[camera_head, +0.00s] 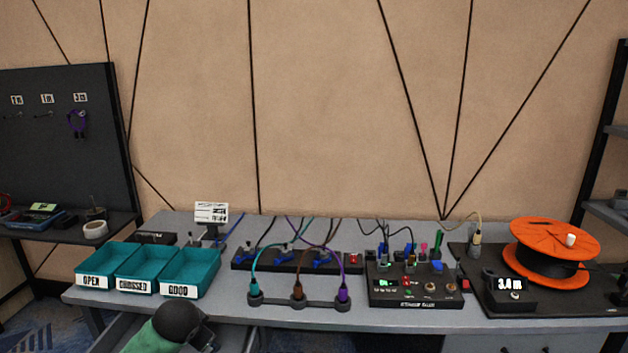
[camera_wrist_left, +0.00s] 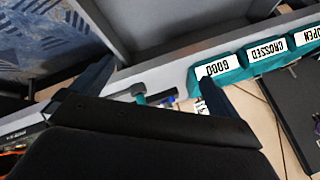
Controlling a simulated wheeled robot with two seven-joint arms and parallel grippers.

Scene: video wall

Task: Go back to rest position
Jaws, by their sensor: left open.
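My left gripper (camera_wrist_left: 157,75) shows in the left wrist view with its two dark fingers spread apart. I see nothing held between them. Past the fingers are the table's front edge and the teal GOOD bin (camera_wrist_left: 222,70), which appears upside down. In the head view, a green and black part of my left arm comes in at the bottom, in front of the GOOD bin (camera_head: 190,275). The fingers cannot be made out there. My right gripper is in neither view.
The grey table (camera_head: 350,318) also carries the OPEN bin (camera_head: 100,262), CROSSED bin (camera_head: 145,265), a black connector strip (camera_head: 290,262) with cables, a tester box (camera_head: 415,290) and an orange reel (camera_head: 552,240). A drawer seems open below the bins. A shelf unit stands at right.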

